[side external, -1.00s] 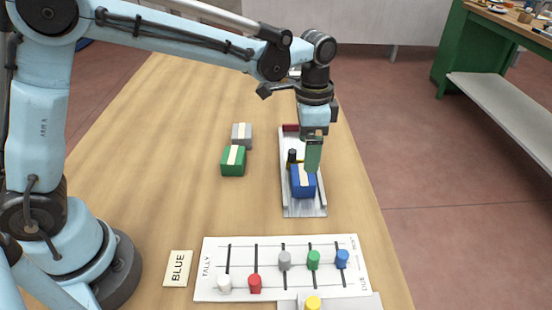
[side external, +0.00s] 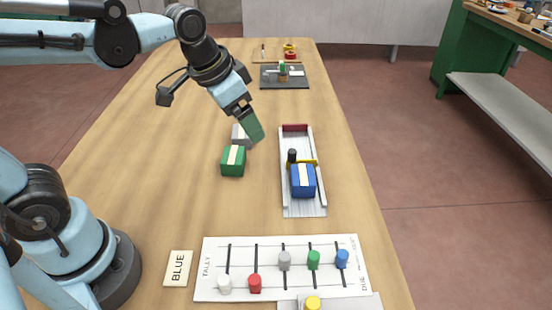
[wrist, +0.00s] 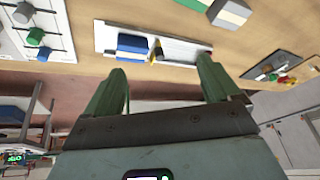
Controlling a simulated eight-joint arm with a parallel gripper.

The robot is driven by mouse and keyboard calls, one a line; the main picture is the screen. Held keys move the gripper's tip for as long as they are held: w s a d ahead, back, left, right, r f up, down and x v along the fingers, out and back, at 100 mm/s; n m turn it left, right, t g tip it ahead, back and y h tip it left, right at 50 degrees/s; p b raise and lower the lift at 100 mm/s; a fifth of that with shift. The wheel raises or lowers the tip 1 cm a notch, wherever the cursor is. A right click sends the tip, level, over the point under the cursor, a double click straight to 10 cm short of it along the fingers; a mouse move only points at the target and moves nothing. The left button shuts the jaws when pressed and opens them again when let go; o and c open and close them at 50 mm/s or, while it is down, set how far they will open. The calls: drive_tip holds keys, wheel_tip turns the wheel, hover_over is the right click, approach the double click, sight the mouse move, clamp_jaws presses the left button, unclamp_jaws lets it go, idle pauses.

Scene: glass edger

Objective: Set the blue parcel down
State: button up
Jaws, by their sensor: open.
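The blue parcel (side external: 303,181), with a cream band on top, sits in the near part of a pale metal tray (side external: 289,209) on the table. Its far side is beside a yellow piece (side external: 313,163) and a black knob (side external: 292,156). The parcel also shows in the wrist view (wrist: 132,45), apart from my fingers. My gripper (side external: 254,130) is up and to the left of the tray, tilted, near the grey and green parcels. In the wrist view my gripper (wrist: 160,85) has its two green fingers wide apart with nothing between them.
A green parcel (side external: 233,161) and a grey parcel (side external: 240,138) stand left of the tray. A white tally board (side external: 270,285) with coloured pegs and a BLUE card (side external: 178,268) lie nearer. A dark tray (side external: 297,84) is farther back. The table's left side is clear.

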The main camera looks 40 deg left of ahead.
drive_tip(key=s+a+f+n+t, duration=0.2)
drive_tip(key=s+a+n, duration=0.1)
drive_tip(key=s, duration=0.1)
drive_tip(key=shift+s+a+f+t, duration=0.15)
drive_tip(key=shift+s+f+t, duration=0.15)
drive_tip(key=shift+s, duration=0.1)
idle(0.5)
